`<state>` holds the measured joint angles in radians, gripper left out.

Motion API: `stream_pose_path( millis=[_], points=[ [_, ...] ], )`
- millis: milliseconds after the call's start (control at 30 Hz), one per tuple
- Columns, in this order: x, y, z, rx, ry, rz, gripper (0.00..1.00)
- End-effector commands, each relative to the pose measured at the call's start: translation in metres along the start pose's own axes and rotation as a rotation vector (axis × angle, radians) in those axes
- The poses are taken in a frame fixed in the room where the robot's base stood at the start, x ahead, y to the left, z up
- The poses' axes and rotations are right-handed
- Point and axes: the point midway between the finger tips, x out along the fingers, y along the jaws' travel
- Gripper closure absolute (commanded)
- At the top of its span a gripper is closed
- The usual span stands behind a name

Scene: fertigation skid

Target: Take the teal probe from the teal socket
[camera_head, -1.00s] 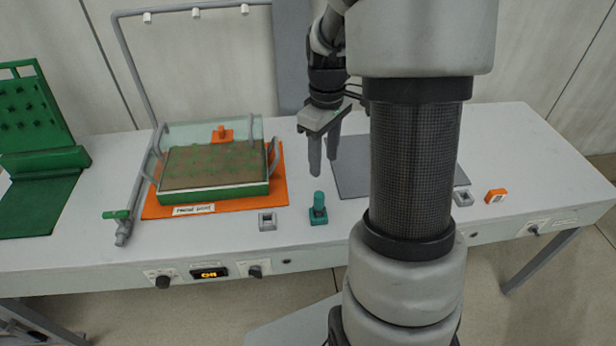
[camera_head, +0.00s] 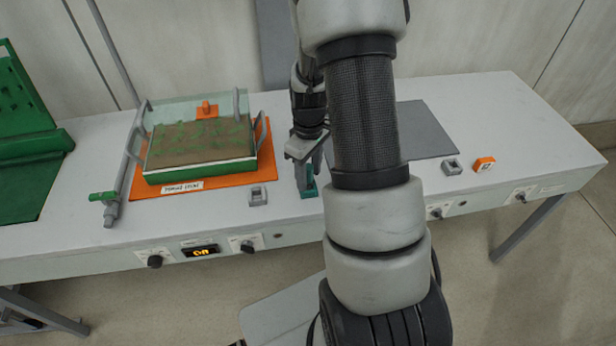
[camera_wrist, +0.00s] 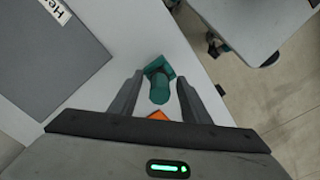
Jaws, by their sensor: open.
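The teal probe (camera_wrist: 159,89) stands in the teal socket (camera_wrist: 161,67) in the wrist view, with its rounded top toward the camera. My gripper (camera_wrist: 158,92) is open, with one finger on each side of the probe and visible gaps on both sides. In the head view my gripper (camera_head: 306,181) is down over the teal socket (camera_head: 310,193) near the table's front edge. There the fingers mostly hide the probe.
A planted tray (camera_head: 200,172) on an orange mat (camera_head: 143,190) stands left of my gripper. A grey empty socket (camera_head: 258,196) is just left. A grey mat (camera_head: 425,130), another grey socket (camera_head: 452,167) and an orange block (camera_head: 484,164) lie right.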

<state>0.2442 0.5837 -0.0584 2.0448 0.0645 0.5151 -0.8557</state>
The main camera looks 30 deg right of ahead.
Motion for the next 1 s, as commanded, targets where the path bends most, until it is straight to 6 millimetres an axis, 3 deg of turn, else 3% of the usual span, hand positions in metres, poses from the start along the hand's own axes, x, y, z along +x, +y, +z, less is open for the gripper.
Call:
stream_pose_path(
  millis=[133,400,667,867,1000],
  points=[
    [0.018,0.000,0.000,0.001,-0.001,-0.002,0.57],
    [0.020,0.000,0.000,0.001,0.001,0.000,0.57],
    [0.020,0.000,0.000,0.001,0.001,0.000,0.98],
    [0.020,0.000,0.000,0.001,0.001,0.000,0.98],
    [0.009,0.001,-0.001,0.001,0.003,0.002,0.98]
  ],
)
